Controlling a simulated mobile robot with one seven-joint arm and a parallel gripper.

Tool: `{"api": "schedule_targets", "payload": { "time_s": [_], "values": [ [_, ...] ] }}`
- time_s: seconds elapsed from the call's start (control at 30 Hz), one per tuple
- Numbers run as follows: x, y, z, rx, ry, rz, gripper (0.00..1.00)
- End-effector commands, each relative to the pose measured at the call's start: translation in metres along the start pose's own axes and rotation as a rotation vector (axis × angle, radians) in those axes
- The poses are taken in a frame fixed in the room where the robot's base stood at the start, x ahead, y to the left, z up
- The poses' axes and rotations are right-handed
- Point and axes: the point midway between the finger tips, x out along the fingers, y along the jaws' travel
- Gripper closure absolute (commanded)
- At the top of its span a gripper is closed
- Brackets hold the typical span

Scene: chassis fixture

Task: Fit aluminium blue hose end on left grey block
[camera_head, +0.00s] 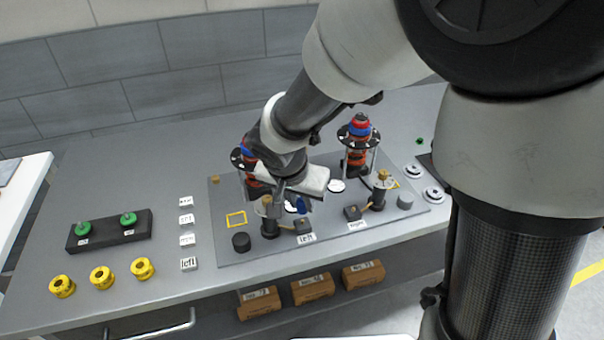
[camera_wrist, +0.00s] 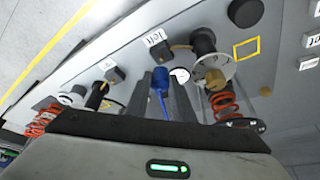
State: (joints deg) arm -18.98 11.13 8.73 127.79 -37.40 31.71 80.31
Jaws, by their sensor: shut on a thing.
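My gripper (camera_head: 290,206) is shut on a blue hose end (camera_wrist: 160,84), which shows between the fingers (camera_wrist: 160,100) in the wrist view. The left dark grey block (camera_wrist: 161,53) sits beside the "left" label (camera_wrist: 153,37), just beyond the blue tip; in the head view this block (camera_head: 303,226) is just below my gripper. The hose end appears apart from the block, but the gap is hard to judge. A tan hose (camera_wrist: 181,47) runs from the block to a black cylinder (camera_wrist: 204,42). The right block (camera_head: 353,212) stands by its own label.
Two red-coiled struts (camera_head: 357,140) stand behind and beside my gripper. Black posts with brass tops (camera_head: 381,188) stand close by. Yellow rings (camera_head: 101,278) and a black holder with green knobs (camera_head: 130,232) lie at left. The bench between them and the plate holds small labels (camera_head: 186,219).

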Motion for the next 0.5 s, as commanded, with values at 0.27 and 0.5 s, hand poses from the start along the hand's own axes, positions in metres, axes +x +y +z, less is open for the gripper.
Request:
{"api": "schedule_targets", "payload": {
  "time_s": [0.27, 0.5],
  "values": [
    [0.017, 0.000, 0.007, -0.001, 0.000, 0.000, 1.00],
    [0.017, 0.000, 0.007, 0.000, 0.000, 0.000, 1.00]
  ]
}}
